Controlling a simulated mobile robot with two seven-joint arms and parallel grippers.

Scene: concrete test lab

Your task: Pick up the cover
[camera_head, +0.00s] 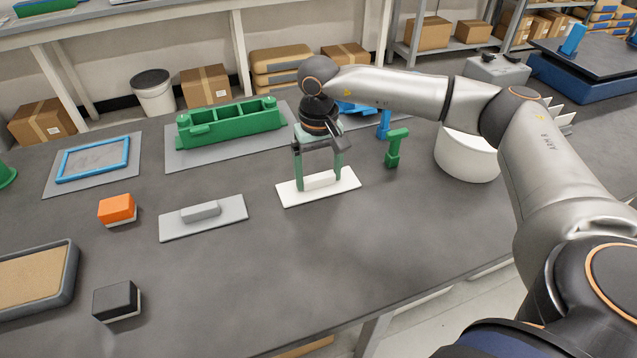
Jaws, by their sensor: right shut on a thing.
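The white cover (292,197), a flat plate with a raised block on top, is at the middle of the table. My right gripper (319,180) points down over it, with one green-tipped finger at each end of the block, and is shut on that block. The plate looks level and on or very close to the table; I cannot tell if there is a gap under it. A similar grey plate with a grey block (202,222) lies to its left. My left gripper does not show.
A green fixture (230,125) on a grey mat stands behind. A green T-shaped piece (394,150) and a white round container (465,158) stand to the right. An orange block (117,209), a black block (116,300) and a tray (68,285) are left. The front middle table is clear.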

